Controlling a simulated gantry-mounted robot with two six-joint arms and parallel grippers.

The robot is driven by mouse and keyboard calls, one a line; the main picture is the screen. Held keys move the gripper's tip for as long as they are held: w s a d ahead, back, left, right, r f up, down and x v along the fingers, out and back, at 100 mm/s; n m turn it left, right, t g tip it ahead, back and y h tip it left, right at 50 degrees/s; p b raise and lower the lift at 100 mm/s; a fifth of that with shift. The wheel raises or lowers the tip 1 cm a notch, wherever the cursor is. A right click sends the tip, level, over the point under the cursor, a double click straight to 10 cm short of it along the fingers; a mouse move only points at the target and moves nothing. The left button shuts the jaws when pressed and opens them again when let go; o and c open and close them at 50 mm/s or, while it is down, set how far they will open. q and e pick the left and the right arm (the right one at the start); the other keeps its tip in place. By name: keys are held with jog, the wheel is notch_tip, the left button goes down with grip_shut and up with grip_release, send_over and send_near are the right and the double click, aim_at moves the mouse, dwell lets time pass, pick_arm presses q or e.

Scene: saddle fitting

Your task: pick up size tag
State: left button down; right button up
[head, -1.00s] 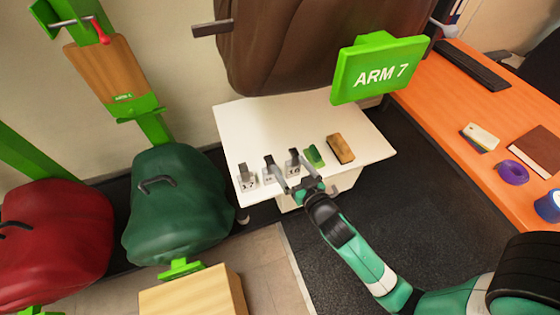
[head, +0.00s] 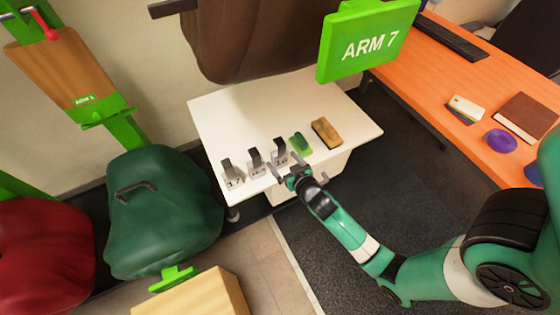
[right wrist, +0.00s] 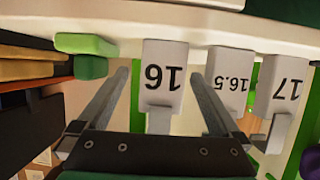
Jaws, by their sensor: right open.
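Three pale size tags with dark upright clips stand in a row along the front of the white table: the 17 tag (head: 233,182), the 16.5 tag (head: 257,171) and the 16 tag (head: 281,159). My right gripper (head: 286,172) is open and empty at the table's front edge, by the 16 tag. In the right wrist view, the 16 tag (right wrist: 163,80) appears upside down between the two spread fingers; whether they reach around it is unclear. The 16.5 tag (right wrist: 229,82) and 17 tag (right wrist: 286,85) show to its right. My left gripper is out of view.
A green block (head: 300,143) and a brown brush-like block (head: 326,132) lie right of the tags. An orange desk (head: 425,95) stands at the right.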

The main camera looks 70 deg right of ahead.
aim_at(277, 155)
jog(key=x, duration=0.2)
jog(key=b+x, duration=0.1)
jog(key=x, duration=0.1)
jog(key=shift+w+d+r+b, duration=0.1)
jog(key=shift+w+b, duration=0.2)
jog(key=shift+w, duration=0.1)
jog(key=shift+s, duration=0.1)
jog(key=shift+c, duration=0.3)
jog(key=c, duration=1.4)
jog(key=shift+r, duration=0.1)
